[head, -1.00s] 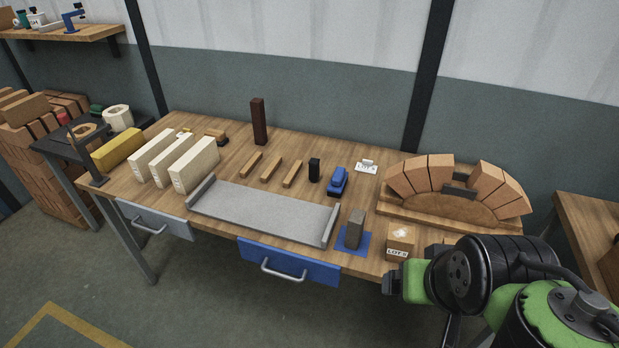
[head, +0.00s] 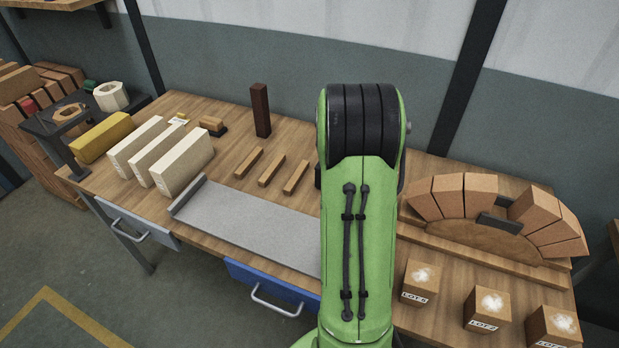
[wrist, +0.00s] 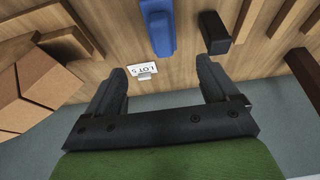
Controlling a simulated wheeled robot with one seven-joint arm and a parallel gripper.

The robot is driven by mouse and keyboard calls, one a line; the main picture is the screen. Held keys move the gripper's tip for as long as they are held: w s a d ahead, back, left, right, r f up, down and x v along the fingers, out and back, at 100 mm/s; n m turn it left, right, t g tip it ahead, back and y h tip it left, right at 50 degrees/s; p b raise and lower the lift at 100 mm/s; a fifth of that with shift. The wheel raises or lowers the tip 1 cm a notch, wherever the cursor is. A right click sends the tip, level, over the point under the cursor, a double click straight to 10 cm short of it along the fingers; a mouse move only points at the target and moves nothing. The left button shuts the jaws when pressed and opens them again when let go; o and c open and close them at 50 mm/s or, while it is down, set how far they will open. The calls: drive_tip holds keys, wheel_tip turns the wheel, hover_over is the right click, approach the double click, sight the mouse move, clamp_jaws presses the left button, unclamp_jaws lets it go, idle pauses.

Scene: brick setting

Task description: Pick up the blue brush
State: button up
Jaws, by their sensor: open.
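The blue brush (wrist: 158,27) lies on the wooden bench at the top middle of the wrist view, partly cut off by the frame edge. Its bristles cannot be made out. My gripper (wrist: 161,68) is open and empty, with its two dark fingers spread apart. The brush lies beyond the fingertips, not between them. In the head view my green arm hides both the brush and my gripper.
A black block (wrist: 214,33) stands close to the right of the brush. A LOT 5 card (wrist: 142,70) is near the left finger. A brick arch (head: 498,213) and small LOT boxes (head: 487,309) stand at the right. Several wooden strips (head: 272,167) lie left of my arm.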

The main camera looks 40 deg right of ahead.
drive_tip(key=b+x, duration=0.1)
drive_tip(key=x, duration=0.7)
drive_tip(key=b+x, duration=0.1)
drive_tip(key=x, duration=0.7)
drive_tip(key=shift+w, duration=0.2)
drive_tip(key=shift+a, duration=0.1)
drive_tip(key=shift+c, duration=0.3)
drive_tip(key=c, duration=1.1)
wheel_tip(320, 180, up, 10)
drive_tip(key=shift+r+p, duration=0.1)
drive_tip(key=shift+p, duration=0.55)
